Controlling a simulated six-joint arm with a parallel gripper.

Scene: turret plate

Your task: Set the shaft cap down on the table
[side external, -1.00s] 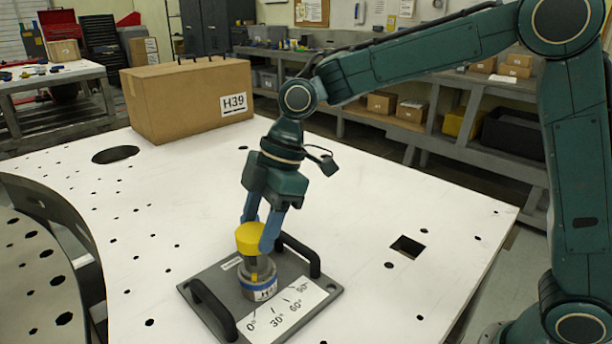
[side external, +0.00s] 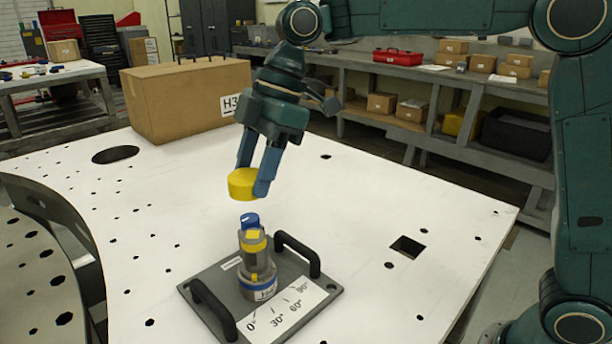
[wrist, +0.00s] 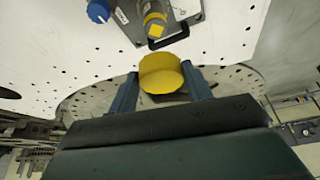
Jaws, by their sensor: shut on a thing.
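The shaft cap (side external: 243,184), a yellow cylinder, is between the fingers of my gripper (side external: 255,178), which is shut on it. It is clear of the turret and the table, in the air above the back of the grey plate. In the wrist view the cap (wrist: 161,73) sits between the two blue fingers (wrist: 160,88). The turret (side external: 256,265) stands upright on the grey base plate (side external: 212,277), its shaft uncovered, with yellow and blue bands and a yellow mark on top. The white table (side external: 400,220) lies below.
The plate has two black handles (side external: 213,308) (side external: 297,253) and an angle scale. A blue knob (side external: 249,220) stands just behind the turret, apart from it in the wrist view (wrist: 98,11). A cardboard box (side external: 180,100) is at the back. Bare table lies right of the plate, with a square hole (side external: 408,246).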

